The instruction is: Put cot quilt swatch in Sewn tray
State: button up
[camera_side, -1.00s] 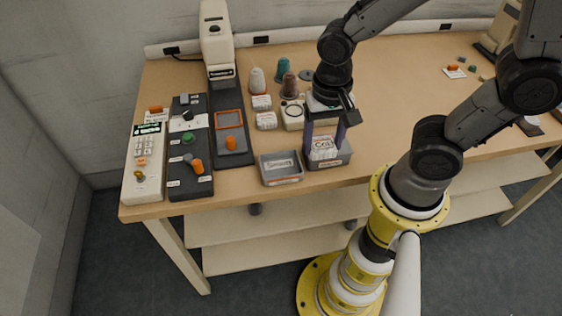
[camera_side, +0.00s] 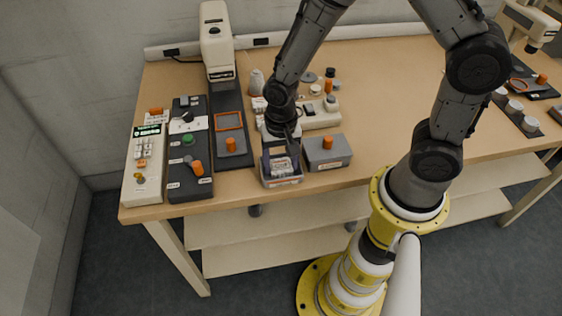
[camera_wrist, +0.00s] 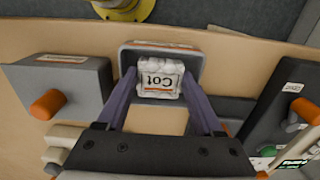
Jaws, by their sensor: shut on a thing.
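The cot quilt swatch (camera_side: 281,167) is a white, puffy packet with an orange-edged label. Its label reads "Cot" in the wrist view (camera_wrist: 160,80). My gripper (camera_side: 280,160) is shut on it, with one purple finger at each side. The grey tray (camera_side: 284,183), with a white label and orange stripe on its front, is right below; the wrist view also shows this tray (camera_wrist: 190,60). The label is too small to read now. The swatch is within the tray's outline, low at its opening. I cannot tell whether it touches the floor.
A grey box with an orange knob (camera_side: 328,153) stands close to the tray's right. Dark control panels (camera_side: 189,160) and a press-like machine (camera_side: 217,45) are to the left. Small pots and a beige device (camera_side: 320,115) stand behind.

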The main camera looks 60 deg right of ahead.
jog(key=shift+f, duration=0.15)
jog(key=o, duration=1.2)
notch_tip(320, 180, up, 11)
notch_tip(320, 180, up, 8)
jog(key=r+n+t, duration=0.1)
jog(key=n+t, duration=0.1)
jog(key=n, duration=0.1)
send_over(281, 166)
jog(key=s+d, duration=0.3)
jog(key=s, duration=0.1)
jog(key=shift+s+d+r+n+t, duration=0.55)
jog(key=shift+s+r+n, duration=0.35)
jog(key=shift+s, duration=0.55)
jog(key=shift+s+d+r+n+t, duration=0.4)
jog(key=shift+s+r+n+t, duration=0.3)
jog(key=shift+s+n, duration=0.6)
jog(key=shift+s+d+r+n+t, duration=0.5)
jog(key=shift+s+r+n, duration=0.35)
jog(key=shift+s, duration=0.8)
